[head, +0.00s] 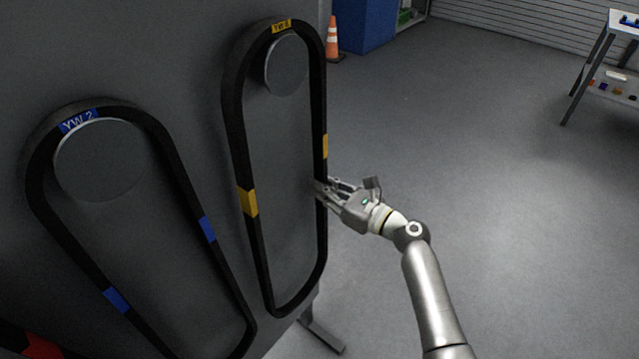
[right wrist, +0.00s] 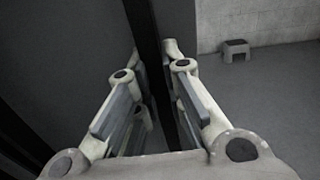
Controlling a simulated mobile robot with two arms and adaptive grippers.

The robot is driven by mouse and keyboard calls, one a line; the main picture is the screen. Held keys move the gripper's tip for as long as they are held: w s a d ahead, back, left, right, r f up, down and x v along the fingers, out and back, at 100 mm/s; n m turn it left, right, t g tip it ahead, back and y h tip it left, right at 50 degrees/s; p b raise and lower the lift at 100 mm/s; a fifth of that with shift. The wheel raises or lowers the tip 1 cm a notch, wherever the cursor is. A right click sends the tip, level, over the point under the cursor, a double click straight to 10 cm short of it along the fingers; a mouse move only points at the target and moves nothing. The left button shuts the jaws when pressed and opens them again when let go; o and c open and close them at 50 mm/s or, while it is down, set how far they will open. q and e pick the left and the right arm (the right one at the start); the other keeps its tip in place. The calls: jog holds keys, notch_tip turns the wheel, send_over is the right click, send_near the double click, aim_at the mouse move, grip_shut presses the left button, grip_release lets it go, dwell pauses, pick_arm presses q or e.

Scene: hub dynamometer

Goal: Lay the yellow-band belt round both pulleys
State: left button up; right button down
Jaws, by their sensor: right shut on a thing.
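The yellow-band belt (head: 248,203) is a black loop with yellow patches and a yellow label at its top. It hangs on a round peg (head: 286,64) on the dark grey panel. My right gripper (head: 319,190) is at the belt's right strand, a little below its middle, and is shut on it. In the right wrist view the black strand (right wrist: 146,50) runs down between the two fingers (right wrist: 158,105). My left gripper is not in view. I cannot make out the two pulleys of the task in these views.
A blue-band belt (head: 207,229) hangs on another peg to the left. A red patch (head: 25,342) shows at the lower left. An orange cone (head: 333,40) and a blue cabinet (head: 365,22) stand behind. A table (head: 603,50) is at the far right. The floor between is clear.

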jog(key=p+v, duration=0.3)
jog(key=v, duration=0.6)
dwell(0.4)
jog(key=shift+w+a, duration=0.1)
jog(key=shift+w, duration=0.05)
